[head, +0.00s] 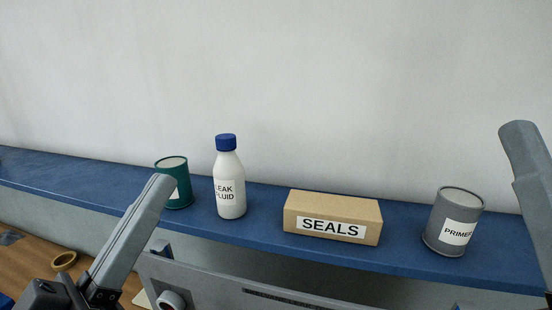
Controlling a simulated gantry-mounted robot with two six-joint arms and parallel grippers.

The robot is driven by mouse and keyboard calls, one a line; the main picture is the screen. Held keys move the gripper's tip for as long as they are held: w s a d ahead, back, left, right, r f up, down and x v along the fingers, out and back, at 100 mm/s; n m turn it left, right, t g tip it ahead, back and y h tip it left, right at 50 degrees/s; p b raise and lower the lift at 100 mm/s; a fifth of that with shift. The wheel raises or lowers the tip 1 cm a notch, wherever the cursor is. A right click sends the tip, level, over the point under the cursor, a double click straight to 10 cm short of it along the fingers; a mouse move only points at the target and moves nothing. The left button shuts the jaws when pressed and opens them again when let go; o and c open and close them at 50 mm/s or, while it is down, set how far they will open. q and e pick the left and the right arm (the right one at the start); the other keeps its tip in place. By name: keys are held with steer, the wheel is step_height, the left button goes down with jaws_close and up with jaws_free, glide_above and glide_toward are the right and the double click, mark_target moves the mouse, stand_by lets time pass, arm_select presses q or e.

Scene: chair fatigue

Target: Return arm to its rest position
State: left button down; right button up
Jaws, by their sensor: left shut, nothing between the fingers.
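My left gripper (158,187) comes in from the lower left of the head view, with its grey fingers shut and nothing between them. Its tip shows in front of the teal can (173,169) and covers part of that can's label. I cannot tell the gap in depth between them; the dark gripper body is at the bottom left. At the right edge a grey part of my right arm (526,155) stands up, cut off by the frame. Whether its fingers are open or shut does not show.
A blue shelf (270,240) runs along the pale wall. On it stand a white LEAK FLUID bottle (230,170) with a blue cap, a SEALS box (300,208) and a grey PRIMER can (441,217). A tape roll (64,261) lies on the wooden surface (30,261) at lower left.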

arm_select(q)
steer(key=s+a+r+n+t+y, duration=0.1)
steer(key=s+a+r+t+y, duration=0.4)
steer(key=s+r+y, duration=0.15)
step_height(320, 180, up, 22)
steer(key=w+a+y+p, duration=0.1)
steer(key=a+y+p, duration=0.15)
steer(key=p, duration=2.05)
step_height(320, 180, down, 12)
steer(key=d+b, duration=0.1)
steer(key=b, duration=1.1)
steer(key=shift+n+b, duration=0.3)
steer(key=shift+b, duration=0.1)
steer(key=shift+w, duration=0.1)
